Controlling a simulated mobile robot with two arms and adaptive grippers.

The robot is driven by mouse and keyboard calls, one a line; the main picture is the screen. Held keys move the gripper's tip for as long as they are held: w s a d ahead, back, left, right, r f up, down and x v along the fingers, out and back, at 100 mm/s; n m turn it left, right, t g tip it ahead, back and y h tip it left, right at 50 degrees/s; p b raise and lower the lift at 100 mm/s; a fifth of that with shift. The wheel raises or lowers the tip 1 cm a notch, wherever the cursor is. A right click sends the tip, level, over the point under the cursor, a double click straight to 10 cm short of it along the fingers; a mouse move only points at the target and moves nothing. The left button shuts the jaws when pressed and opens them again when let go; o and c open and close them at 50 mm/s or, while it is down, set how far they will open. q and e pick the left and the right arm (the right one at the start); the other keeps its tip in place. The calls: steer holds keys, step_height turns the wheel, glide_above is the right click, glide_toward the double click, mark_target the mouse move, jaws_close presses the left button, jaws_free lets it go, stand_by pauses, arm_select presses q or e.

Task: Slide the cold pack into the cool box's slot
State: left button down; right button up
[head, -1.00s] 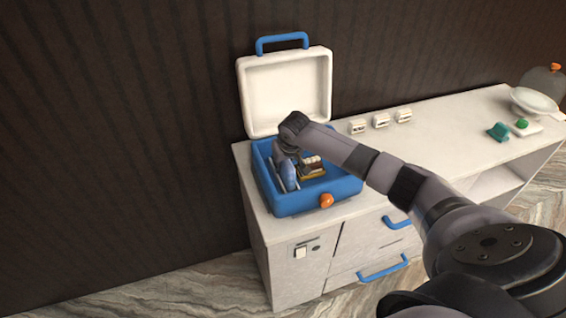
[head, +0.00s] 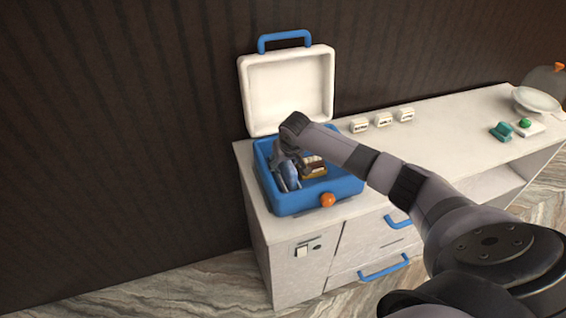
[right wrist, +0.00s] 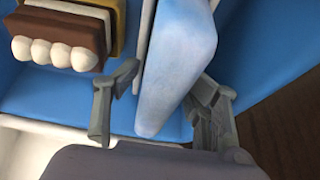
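The cool box (head: 290,206) is blue and stands open on the counter's left end, with its white lid (head: 287,88) raised. The light-blue cold pack (head: 291,174) stands on edge in the left part of the box. It shows larger in the right wrist view (right wrist: 178,65), beside a thin pale divider (right wrist: 144,40). My right gripper (head: 288,160) reaches down into the box at the pack. Its fingers (right wrist: 168,88) are spread, one on each side of the pack, with gaps visible. The pack's lower edge and the slot's bottom are hidden. My left gripper is out of view.
An orange knob (head: 327,199) is on the box's front. Small white labelled blocks (head: 383,120), a teal item (head: 502,131) and a bowl (head: 536,101) stand farther right. The counter's middle is clear.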

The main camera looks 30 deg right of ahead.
steer(key=shift+s+f, duration=0.3)
steer(key=shift+f, duration=0.05)
steer(key=shift+r, duration=0.15)
steer(key=v, duration=1.2)
steer(key=shift+w+r, duration=0.15)
steer(key=shift+w, duration=0.1)
